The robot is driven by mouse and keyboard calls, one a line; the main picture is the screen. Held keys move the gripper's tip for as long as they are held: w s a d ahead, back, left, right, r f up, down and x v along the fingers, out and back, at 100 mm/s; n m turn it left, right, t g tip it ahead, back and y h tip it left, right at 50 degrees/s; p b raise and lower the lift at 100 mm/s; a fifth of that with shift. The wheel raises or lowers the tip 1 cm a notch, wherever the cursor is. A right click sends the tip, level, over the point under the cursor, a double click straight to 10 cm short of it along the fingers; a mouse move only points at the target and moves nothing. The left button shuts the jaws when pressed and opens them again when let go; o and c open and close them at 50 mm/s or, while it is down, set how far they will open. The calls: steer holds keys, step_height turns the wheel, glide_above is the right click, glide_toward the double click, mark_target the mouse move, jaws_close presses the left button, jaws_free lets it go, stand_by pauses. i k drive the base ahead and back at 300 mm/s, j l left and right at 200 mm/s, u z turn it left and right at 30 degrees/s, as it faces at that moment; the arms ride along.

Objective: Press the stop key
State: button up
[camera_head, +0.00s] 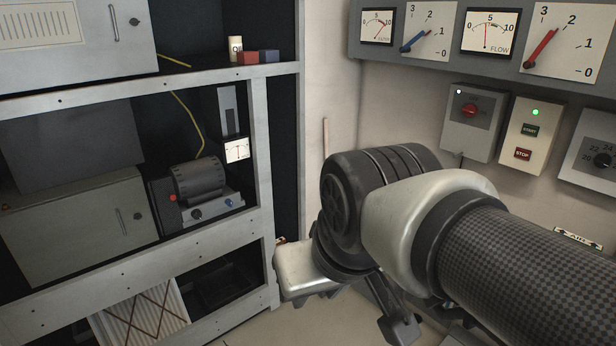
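The stop key (523,154) is a small red key lettered STOP, low on a cream wall box (512,165). The green START key (530,130) sits directly above it, and a lit green lamp (535,112) is at the top of the box. My arm reaches in from the lower right. My gripper (345,290) is at its end, below and left of the stop key and apart from it. The wrist partly hides the gripper, and I cannot tell how its fingers stand.
Gauges (486,30) hang above. An open rack (262,180) with equipment stands at left. The wall before the keys is clear.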

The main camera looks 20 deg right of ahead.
mark_target(522, 154)
steer(key=z, duration=1.9)
